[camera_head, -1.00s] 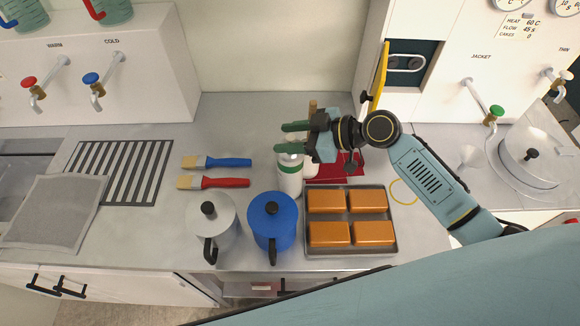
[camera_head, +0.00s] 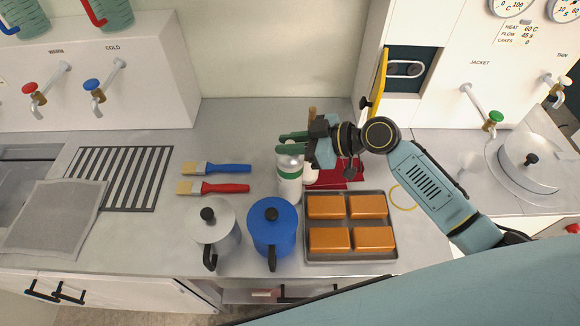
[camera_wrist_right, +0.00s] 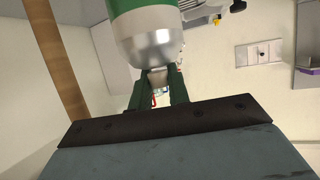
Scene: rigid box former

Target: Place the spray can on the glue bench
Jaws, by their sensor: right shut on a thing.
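The spray can (camera_head: 289,184) is white with a green band and stands upright on the grey worktop, just behind the blue pot. My right gripper (camera_head: 288,142) reaches in from the right and is shut on the can's narrow top. In the right wrist view, the can (camera_wrist_right: 150,42) shows its green band and metal shoulder, with its narrow tip between the two green fingers (camera_wrist_right: 157,84). I cannot tell whether its base touches the worktop. No glue bench can be clearly identified. My left gripper is not in view.
A blue pot (camera_head: 271,232) and a grey pot (camera_head: 222,240) stand in front of the can. A tray (camera_head: 350,256) of orange blocks lies to the right. A red mat (camera_head: 352,172) is partly hidden by my arm. Two brushes (camera_head: 225,168) (camera_head: 222,188) lie left.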

